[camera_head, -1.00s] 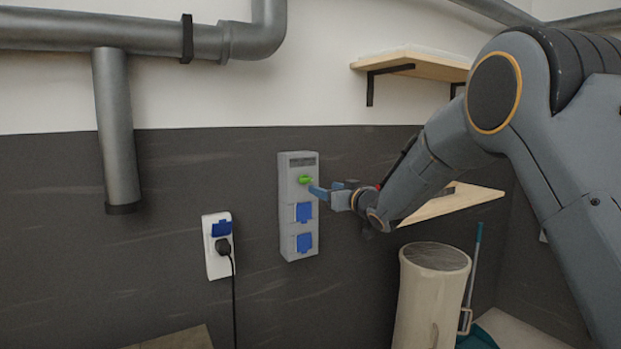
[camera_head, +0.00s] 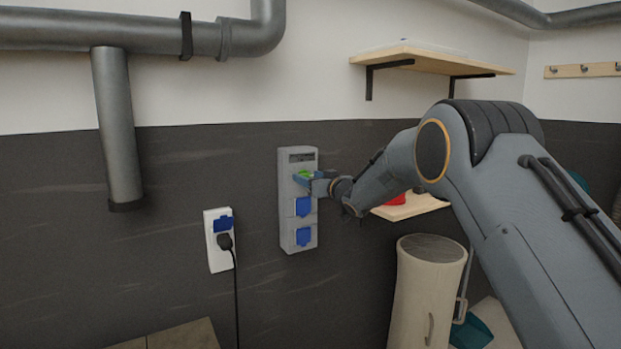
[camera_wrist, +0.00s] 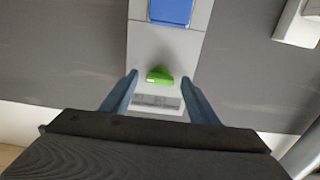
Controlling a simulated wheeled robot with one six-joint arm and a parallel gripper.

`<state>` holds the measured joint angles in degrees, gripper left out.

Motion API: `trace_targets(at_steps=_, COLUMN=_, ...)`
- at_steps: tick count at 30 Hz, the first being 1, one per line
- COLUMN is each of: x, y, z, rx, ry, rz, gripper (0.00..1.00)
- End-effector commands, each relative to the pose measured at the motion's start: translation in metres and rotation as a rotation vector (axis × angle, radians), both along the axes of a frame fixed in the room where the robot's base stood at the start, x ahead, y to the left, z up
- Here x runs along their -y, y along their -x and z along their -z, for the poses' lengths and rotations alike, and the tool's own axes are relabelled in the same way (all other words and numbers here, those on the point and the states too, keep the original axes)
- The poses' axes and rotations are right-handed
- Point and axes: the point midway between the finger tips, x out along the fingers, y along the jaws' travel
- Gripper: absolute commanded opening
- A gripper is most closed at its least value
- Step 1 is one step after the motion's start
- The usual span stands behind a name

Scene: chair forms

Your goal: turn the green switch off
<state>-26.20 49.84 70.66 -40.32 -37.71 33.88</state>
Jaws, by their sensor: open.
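The green switch (camera_head: 301,174) is on the upper part of a grey wall box (camera_head: 286,215) with two blue socket covers below it. In the head view my gripper (camera_head: 304,181) is at the switch and partly hides it. In the wrist view the green switch (camera_wrist: 159,76) appears as a small green knob, between and a little ahead of the two blue fingertips of my gripper (camera_wrist: 159,80). The fingers are apart, one on each side, with visible gaps to the switch. The wrist view is upside down, with a blue socket cover (camera_wrist: 171,11) at the top.
A white socket (camera_head: 219,258) with a black plug and cable is left of the box. A pale bin (camera_head: 424,300) stands below my arm. Wooden shelves (camera_head: 420,58) are on the right. Grey pipes (camera_head: 120,150) run at upper left.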

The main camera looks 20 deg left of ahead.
Motion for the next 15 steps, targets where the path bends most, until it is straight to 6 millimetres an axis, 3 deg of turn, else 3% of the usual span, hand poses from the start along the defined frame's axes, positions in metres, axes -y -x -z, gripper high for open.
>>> trace_targets(at_steps=3, x=0.0000, y=0.0001, z=0.0001, rx=0.000, ry=0.000, rz=0.000, gripper=0.53)
trace_targets(at_steps=10, x=-0.0001, y=0.0004, z=0.0001, rx=0.000, ry=0.000, rz=0.000, gripper=0.14)
trace_targets(at_steps=15, x=-0.0003, y=0.0005, z=0.0003, rx=0.005, ry=0.004, rz=-0.001, gripper=0.14)
